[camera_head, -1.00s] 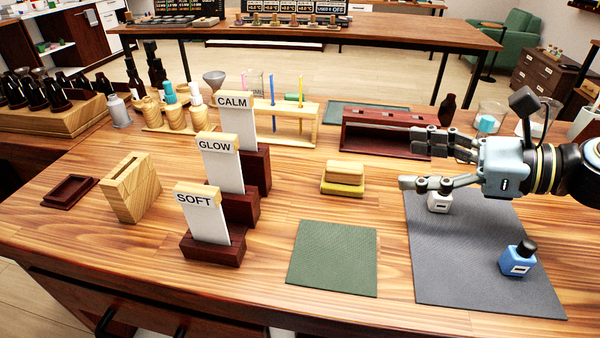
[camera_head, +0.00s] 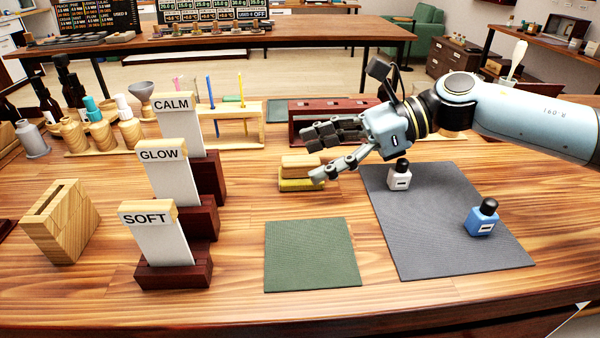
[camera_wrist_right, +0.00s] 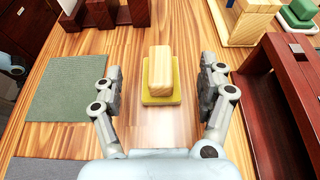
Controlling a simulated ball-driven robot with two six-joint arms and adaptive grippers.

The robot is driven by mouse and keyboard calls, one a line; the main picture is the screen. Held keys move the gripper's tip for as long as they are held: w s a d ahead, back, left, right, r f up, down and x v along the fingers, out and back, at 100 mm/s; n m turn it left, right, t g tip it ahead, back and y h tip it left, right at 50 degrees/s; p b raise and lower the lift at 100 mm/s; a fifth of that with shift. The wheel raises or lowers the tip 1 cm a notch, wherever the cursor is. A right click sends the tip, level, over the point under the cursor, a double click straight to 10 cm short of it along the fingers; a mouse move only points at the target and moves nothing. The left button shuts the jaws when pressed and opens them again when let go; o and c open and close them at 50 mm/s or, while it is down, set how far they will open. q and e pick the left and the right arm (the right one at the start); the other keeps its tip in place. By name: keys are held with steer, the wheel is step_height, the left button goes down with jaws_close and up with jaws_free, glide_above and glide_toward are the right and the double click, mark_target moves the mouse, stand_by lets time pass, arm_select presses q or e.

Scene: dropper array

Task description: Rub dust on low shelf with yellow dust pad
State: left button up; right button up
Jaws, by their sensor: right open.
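The yellow dust pad (camera_head: 302,185) lies flat on the table with a pale wooden block grip on top; it also shows in the right wrist view (camera_wrist_right: 174,97). My right gripper (camera_head: 312,157) is open, its fingertips close to the pad. In the wrist view its fingers (camera_wrist_right: 160,72) stand to either side of the pad, with gaps on both sides. A low dark red wooden rack (camera_head: 296,125) stands behind the gripper and at the right of the wrist view (camera_wrist_right: 285,100); I cannot tell if it is the low shelf. I see no dust.
A green mat (camera_head: 310,255) lies in front of the pad. A grey mat (camera_head: 455,245) holds a white bottle (camera_head: 399,178) and a blue bottle (camera_head: 481,221). Sign stands marked CALM, GLOW and SOFT (camera_head: 160,245) are on the left. Bare table lies between them and the pad.

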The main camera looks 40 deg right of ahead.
mark_target(305, 158)
steer(key=x, duration=0.4)
steer(key=shift+w+a, duration=0.2)
steer(key=shift+f, duration=0.1)
steer(key=c, duration=1.5)
steer(key=shift+o, duration=0.2)
steer(key=r, duration=0.2)
steer(key=d+r, duration=0.1)
steer(key=r, duration=0.1)
steer(key=shift+s+r, duration=0.1)
steer(key=shift+r, duration=0.15)
steer(key=d+r+p, duration=0.2)
steer(key=d+r, duration=0.4)
steer(key=d, duration=0.4)
steer(key=shift+s+d+r, duration=0.3)
steer(key=shift+s+d, duration=0.05)
steer(key=shift+d, duration=0.05)
